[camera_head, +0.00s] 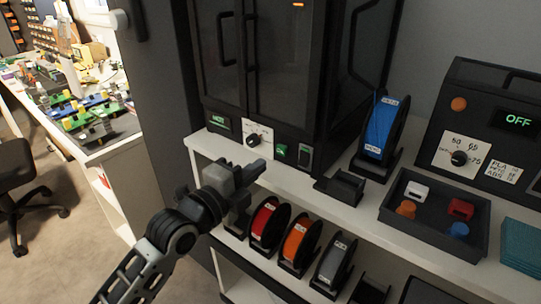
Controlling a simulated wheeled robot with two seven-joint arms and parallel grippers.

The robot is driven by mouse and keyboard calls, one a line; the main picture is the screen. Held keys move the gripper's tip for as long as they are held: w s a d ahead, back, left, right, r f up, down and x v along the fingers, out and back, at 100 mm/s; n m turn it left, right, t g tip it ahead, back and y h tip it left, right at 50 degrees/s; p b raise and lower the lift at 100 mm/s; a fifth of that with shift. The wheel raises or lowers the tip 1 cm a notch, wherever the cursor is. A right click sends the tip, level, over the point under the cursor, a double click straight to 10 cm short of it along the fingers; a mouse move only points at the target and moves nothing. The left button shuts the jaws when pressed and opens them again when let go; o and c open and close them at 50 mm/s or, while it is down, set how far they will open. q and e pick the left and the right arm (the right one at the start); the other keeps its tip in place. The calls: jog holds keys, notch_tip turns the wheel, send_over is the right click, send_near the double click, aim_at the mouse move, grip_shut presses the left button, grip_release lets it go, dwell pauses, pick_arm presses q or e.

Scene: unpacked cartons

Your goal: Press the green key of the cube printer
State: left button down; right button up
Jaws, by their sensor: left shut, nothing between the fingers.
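The cube printer (275,60) is a tall dark cabinet with glass doors, standing on the upper white shelf. Its small green key (281,151) is on the lower front, right of a white dial plate (258,135) and left of a dark switch (305,155). My left gripper (256,171) is shut and empty, in front of the shelf edge. In the picture it is below and left of the green key, apart from it. The key is not covered. My right gripper is not in view.
A blue spool (382,128) and an empty black holder (339,188) stand right of the printer. Several spools (298,242) stand on the lower shelf.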

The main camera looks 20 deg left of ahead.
aim_at(280, 150)
pick_arm(q)
jog(key=shift+x, duration=2.55)
jog(key=shift+w+d+r, duration=0.1)
jog(key=shift+w+d, duration=0.05)
jog(key=shift+w, duration=0.25)
jog(key=shift+w+d+r, duration=0.15)
jog(key=shift+w, duration=0.3)
jog(key=p+v, duration=0.1)
jog(key=v, duration=1.3)
jog(key=shift+f, duration=0.2)
jog(key=shift+f, duration=0.1)
jog(key=s+d+f+n+g+y, duration=0.1)
jog(key=s+d+f+n+g, duration=0.1)
jog(key=s+f+n, duration=0.5)
jog(key=s+d+f+n+g+y, duration=0.2)
jog(key=s+f+n, duration=0.5)
jog(key=f+n, duration=0.6)
jog(key=shift+s+d+f+g, duration=0.25)
jog(key=shift+d+f+g, duration=0.1)
jog(key=shift+d+g, duration=0.6)
